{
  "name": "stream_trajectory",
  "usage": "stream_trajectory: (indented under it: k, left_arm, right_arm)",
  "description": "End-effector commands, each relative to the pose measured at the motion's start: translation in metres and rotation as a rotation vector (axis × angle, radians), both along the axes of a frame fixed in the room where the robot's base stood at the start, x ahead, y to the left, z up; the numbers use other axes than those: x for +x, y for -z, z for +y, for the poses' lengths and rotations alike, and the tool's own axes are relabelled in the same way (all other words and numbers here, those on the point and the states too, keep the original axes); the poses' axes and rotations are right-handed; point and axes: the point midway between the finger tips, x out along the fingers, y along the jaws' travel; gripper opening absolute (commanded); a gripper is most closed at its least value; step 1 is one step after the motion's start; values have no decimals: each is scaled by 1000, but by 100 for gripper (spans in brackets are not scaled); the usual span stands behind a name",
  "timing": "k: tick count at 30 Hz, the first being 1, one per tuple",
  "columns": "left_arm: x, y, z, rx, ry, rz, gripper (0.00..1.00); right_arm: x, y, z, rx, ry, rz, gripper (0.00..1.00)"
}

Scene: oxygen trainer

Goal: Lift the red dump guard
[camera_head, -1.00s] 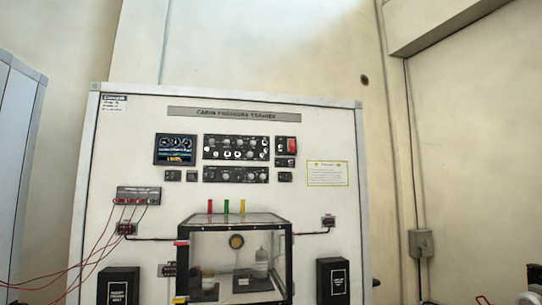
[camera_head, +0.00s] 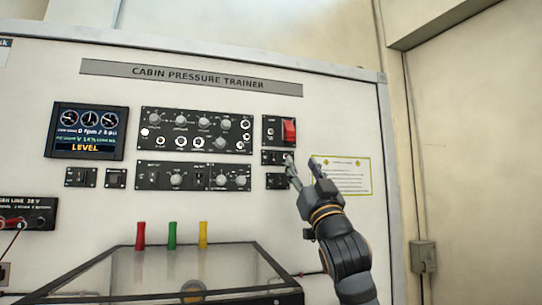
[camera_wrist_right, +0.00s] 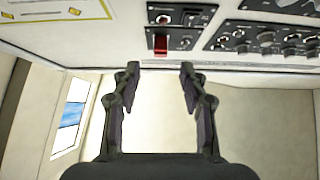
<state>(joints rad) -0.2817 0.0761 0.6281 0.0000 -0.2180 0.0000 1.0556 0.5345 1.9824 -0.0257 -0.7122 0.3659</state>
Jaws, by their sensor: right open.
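The red dump guard (camera_head: 289,131) is a small red cover on a black switch plate at the right of the trainer panel. It appears closed over its switch, though its hinge is too small to make out. In the right wrist view the red guard (camera_wrist_right: 160,44) lies just beyond the fingertips, between them in the picture. My right gripper (camera_head: 303,168) is open and empty, below the guard and apart from it. Its two dark fingers are spread in the wrist view (camera_wrist_right: 160,70). My left gripper is not in view.
Small switch plates (camera_head: 277,158) sit under the guard, close to my right fingers. Knob panels (camera_head: 196,130) and a display (camera_head: 87,131) reading LEVEL are to the left. A clear box (camera_head: 150,272) stands below, with red, green and yellow pieces above it. A yellow-edged notice (camera_head: 350,176) is right.

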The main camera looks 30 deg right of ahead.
Motion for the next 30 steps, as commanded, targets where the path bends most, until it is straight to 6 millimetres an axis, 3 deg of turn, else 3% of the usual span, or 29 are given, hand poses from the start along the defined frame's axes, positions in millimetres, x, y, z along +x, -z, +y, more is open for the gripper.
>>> stream_trajectory:
  k: [5, 9, 15, 21, 30]
  left_arm:
    - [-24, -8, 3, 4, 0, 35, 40]
    - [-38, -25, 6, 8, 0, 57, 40]
    - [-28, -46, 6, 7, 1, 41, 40]
    - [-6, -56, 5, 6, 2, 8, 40]
    - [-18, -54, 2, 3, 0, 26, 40]
  right_arm:
    - [8, -11, -2, 3, -3, 1, 43]
    - [28, -33, -7, 4, -4, 3, 43]
    - [57, -60, -13, 3, -2, 4, 43]
    - [72, -72, -17, 1, -1, 4, 43]
    - [74, -72, -18, 0, -1, 3, 43]
